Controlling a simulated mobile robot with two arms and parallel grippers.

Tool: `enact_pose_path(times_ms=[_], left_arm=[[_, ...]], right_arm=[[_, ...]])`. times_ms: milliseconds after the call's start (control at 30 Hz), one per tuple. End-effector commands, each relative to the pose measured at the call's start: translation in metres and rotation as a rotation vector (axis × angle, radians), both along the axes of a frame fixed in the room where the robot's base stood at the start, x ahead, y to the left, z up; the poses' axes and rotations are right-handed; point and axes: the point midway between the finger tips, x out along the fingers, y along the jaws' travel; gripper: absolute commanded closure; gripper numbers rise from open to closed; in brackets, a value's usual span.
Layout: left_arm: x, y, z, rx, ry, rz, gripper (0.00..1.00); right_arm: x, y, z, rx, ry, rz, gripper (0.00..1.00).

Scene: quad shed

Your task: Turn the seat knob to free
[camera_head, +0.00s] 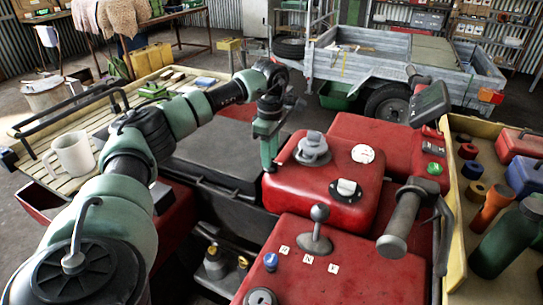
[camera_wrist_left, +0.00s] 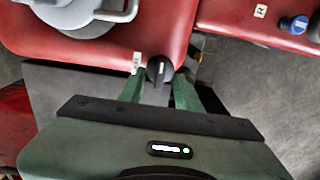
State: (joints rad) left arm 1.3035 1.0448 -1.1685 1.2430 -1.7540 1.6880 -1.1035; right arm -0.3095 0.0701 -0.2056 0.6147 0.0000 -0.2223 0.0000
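A small black knob (camera_wrist_left: 160,70) sits at the edge of the red bodywork (camera_wrist_left: 100,45) in the left wrist view, with a small white label (camera_wrist_left: 137,62) to its left. My left gripper (camera_wrist_left: 160,82) has its two green fingers apart, with the knob between or just beyond their tips. I cannot tell whether they touch it. In the head view my left gripper (camera_head: 268,160) points down at the left edge of the red bodywork (camera_head: 325,185), beside the black seat (camera_head: 215,155). The knob is hidden there. My right gripper is not in view.
A grey cap (camera_head: 312,148) and a white-and-black knob (camera_head: 346,188) stand on the red bodywork. A grey lever (camera_head: 318,225), a blue button (camera_head: 270,261) and a handlebar grip (camera_head: 400,222) are close by. A mug (camera_head: 73,154) stands on the slatted rack at left.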

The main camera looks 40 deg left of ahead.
Motion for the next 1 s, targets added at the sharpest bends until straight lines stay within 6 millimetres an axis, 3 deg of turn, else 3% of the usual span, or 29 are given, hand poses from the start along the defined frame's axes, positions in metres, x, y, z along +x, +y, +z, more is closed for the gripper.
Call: enact_pose_path(times_ms=[200,400,533,1000], left_arm=[[0.000,0.000,-0.012,-0.001,0.001,0.001,0.66],[0.000,0.000,-0.012,-0.001,0.000,0.001,0.66],[0.000,0.000,-0.012,-0.002,-0.001,0.001,1.00],[0.000,-0.001,-0.010,-0.003,-0.001,0.064,1.00]], right_arm=[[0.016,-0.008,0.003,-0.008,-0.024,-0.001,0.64],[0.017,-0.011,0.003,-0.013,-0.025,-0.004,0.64],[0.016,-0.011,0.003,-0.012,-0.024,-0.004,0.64],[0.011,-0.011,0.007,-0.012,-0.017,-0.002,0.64]])
